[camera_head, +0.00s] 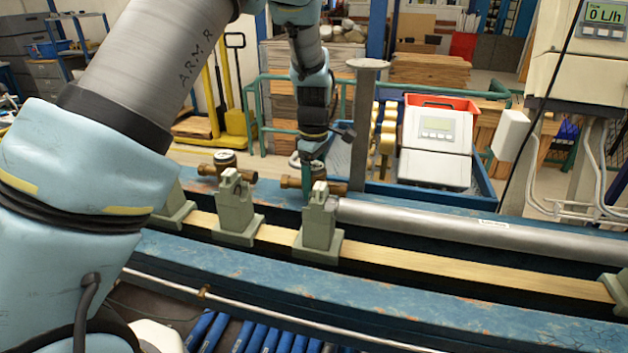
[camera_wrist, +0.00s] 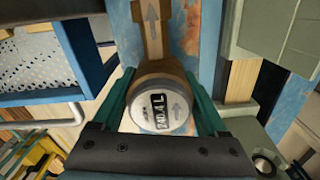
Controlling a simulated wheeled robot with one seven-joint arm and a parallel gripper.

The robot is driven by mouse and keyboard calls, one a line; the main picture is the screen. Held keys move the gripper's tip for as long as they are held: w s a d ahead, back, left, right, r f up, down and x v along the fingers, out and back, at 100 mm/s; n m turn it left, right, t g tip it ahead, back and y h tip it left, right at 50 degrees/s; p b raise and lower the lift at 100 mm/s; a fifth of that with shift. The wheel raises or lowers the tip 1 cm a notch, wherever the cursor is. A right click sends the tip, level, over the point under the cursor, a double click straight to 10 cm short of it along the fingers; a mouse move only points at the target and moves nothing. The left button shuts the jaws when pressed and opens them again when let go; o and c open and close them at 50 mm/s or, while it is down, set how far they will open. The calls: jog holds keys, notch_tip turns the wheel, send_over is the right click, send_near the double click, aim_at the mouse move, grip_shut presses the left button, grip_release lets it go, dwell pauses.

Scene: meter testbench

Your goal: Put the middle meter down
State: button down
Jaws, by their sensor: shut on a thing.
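The middle meter has a brass body (camera_head: 335,187) and a round white-grey face (camera_wrist: 160,108) with a display reading about 240.4 L. In the wrist view its brass pipe end (camera_wrist: 152,30) carries an arrow and points up the picture, over the blue beam. My gripper (camera_head: 308,178) reaches down from above, and its green fingers (camera_wrist: 160,90) are shut on the meter's round head from both sides. In the head view the meter is level with the pipe, behind a grey-green clamp. I cannot tell whether it touches the bench. Another brass meter (camera_head: 226,165) sits to its left.
Grey-green clamp blocks (camera_head: 235,212) and (camera_head: 318,232) stand along the wooden strip of the blue bench (camera_head: 420,315). A long steel pipe (camera_head: 450,227) lies to the right. A steel post (camera_head: 361,125) and a blue crate (camera_head: 482,190) with a grey device (camera_head: 436,145) are behind.

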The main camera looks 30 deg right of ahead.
jog(key=shift+f, duration=0.15)
grip_release()
notch_tip(320, 180, up, 11)
jog(key=shift+f+b, duration=0.1)
jog(key=shift+b, duration=1.1)
jog(key=shift+r, duration=0.75)
